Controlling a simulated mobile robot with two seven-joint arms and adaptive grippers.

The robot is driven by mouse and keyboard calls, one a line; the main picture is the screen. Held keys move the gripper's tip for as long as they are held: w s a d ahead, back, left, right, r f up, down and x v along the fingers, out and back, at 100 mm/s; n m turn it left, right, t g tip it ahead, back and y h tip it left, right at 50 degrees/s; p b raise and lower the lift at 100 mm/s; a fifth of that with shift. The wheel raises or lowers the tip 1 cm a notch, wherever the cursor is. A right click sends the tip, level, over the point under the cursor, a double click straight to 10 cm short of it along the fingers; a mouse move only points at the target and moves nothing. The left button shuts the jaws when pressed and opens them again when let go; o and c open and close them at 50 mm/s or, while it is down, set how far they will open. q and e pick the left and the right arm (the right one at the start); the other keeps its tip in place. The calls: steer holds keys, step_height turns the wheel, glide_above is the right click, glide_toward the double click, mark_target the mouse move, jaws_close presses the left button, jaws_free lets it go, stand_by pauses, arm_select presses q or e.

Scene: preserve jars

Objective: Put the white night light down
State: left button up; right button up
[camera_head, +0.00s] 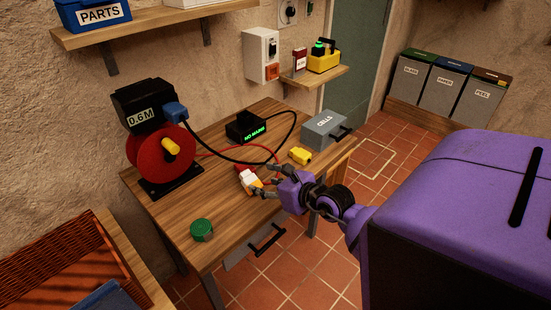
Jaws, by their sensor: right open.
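The white night light (246,176) is a small white piece near the front right of the wooden table (215,240). A bit of yellow or orange shows at its lower side. My right gripper (263,181) comes in from the right, with its open fingers at the night light's right side. I cannot tell whether a fingertip touches it, or whether it rests fully on the table. My left gripper is out of view.
A red cable reel (158,158) stands at the table's left. A black box (246,127) reading "NO MAINS", a grey "CELLS" box (325,130) and a yellow block (300,156) stand behind. A green coil (201,230) lies in front. Cables cross the middle.

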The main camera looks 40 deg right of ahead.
steer(key=s+a+f+m+t+y, duration=0.1)
steer(key=s+a+m+y, duration=0.1)
steer(key=s+a+m, duration=0.6)
steer(key=s+a+f+m+g+h, duration=0.1)
steer(key=s+a+f+m+g, duration=0.2)
steer(key=s+f+m, duration=0.7)
steer(key=s+a+f+m+g+h, duration=0.2)
steer(key=s+a+f+m, duration=0.5)
steer(key=m, duration=1.1)
steer(key=s+f+g, duration=0.1)
steer(key=s+f, duration=0.3)
steer(key=s, duration=0.3)
steer(key=shift+s+f+m, duration=0.25)
steer(key=shift+s+m, duration=0.05)
